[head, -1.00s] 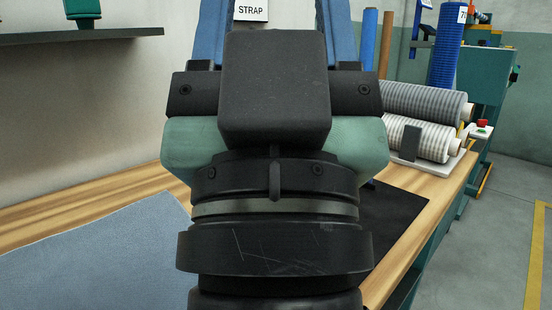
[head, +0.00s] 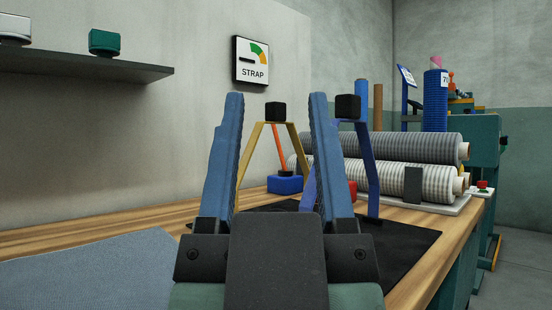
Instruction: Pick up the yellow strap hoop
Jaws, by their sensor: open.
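The yellow strap hoop (head: 249,152) stands upright on the bench, with a black block (head: 275,112) on its top. It shows between the two blue fingers of my gripper (head: 277,97). The fingers are apart with nothing held between them. The hoop appears to be beyond my gripper, and I cannot tell the exact gap. The lower part of its left leg and the foot of its right leg are hidden by the fingers. A similar blue hoop (head: 371,172) with a black block (head: 348,106) stands to the right, partly behind my right finger.
An orange post on a blue base (head: 285,185) stands behind the yellow hoop. A black mat (head: 405,241) lies on the wooden bench (head: 130,218). Striped rolls (head: 400,148) lie at the right. A grey-blue sheet (head: 90,275) covers the left front. A shelf (head: 80,62) juts from the wall.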

